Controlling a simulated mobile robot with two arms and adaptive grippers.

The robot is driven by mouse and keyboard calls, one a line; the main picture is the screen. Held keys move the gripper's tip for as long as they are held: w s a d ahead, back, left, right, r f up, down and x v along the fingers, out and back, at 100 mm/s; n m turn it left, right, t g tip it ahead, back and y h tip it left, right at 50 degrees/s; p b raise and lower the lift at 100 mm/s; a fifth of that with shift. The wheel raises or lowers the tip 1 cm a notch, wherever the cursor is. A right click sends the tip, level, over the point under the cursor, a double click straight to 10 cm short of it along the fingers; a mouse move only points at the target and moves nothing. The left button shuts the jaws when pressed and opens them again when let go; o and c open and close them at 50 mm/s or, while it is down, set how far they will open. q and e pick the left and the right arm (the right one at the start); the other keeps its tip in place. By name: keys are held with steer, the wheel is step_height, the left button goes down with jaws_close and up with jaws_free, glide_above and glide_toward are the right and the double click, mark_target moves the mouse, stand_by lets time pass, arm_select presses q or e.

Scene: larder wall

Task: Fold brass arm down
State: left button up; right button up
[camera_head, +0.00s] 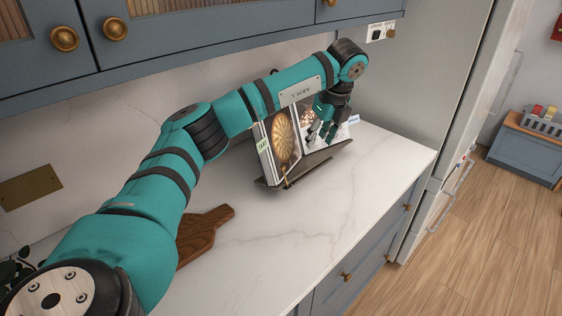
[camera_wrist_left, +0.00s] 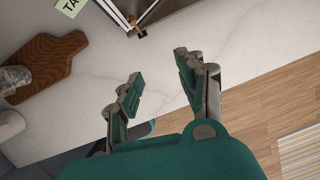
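An open cookbook (camera_head: 284,140) leans on a dark stand (camera_head: 318,164) on the white counter. A small brass piece, which looks like the brass arm (camera_head: 286,180), shows at the stand's front edge. It also shows in the left wrist view (camera_wrist_left: 138,31), beside the stand's dark edge; its full length and angle are hard to tell. My left gripper (camera_head: 321,131) is in front of the book's right page, to the right of the brass piece in the head view. In the left wrist view its two fingers (camera_wrist_left: 159,68) are spread apart with only counter between them. My right gripper is not in view.
A wooden cutting board (camera_head: 203,236) lies on the counter left of the stand. Blue cabinets with brass knobs (camera_head: 65,38) hang above. A tall grey panel (camera_head: 425,90) stands at the right. The counter in front of the stand (camera_head: 300,225) is clear.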

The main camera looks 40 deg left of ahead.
arm_select(q)
steer(key=s+a+r+n+y, duration=0.1)
steer(key=s+a+r+n, duration=0.1)
steer(key=a+r, duration=0.15)
steer(key=p, duration=0.2)
glide_toward(284, 167)
steer(key=shift+g+y, duration=0.3)
steer(key=shift+g, duration=0.1)
steer(key=x, duration=0.8)
steer(key=shift+w+a+f, duration=0.1)
steer(key=shift+w+f, duration=0.25)
steer(key=shift+w, duration=0.1)
jaws_close()
